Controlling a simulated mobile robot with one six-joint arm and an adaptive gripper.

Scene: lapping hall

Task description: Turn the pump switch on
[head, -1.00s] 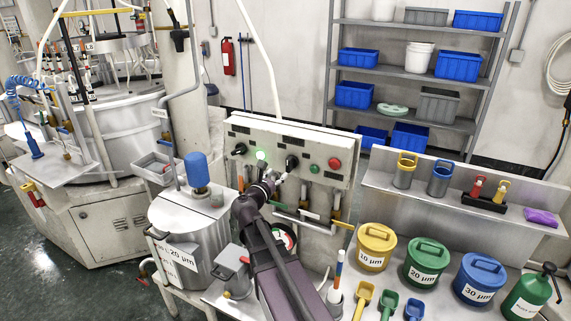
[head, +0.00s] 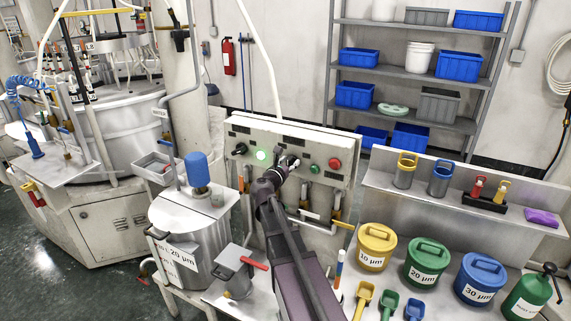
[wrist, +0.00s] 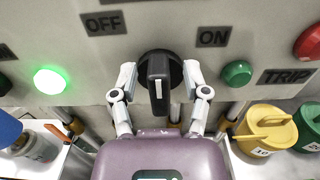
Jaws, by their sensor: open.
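The pump switch is a black rotary knob (wrist: 158,80) on the grey control panel, between an OFF label (wrist: 106,22) and an ON label (wrist: 213,37). Its handle bears a white line and stands roughly upright in the wrist view, pointing at neither label. My gripper (wrist: 159,75) is open, with one finger on each side of the handle; whether they touch it I cannot tell. In the head view my gripper (head: 283,165) is at the panel, partly hiding the switch.
A steel pot (head: 186,240) and colored tubs (head: 376,247) stand below.

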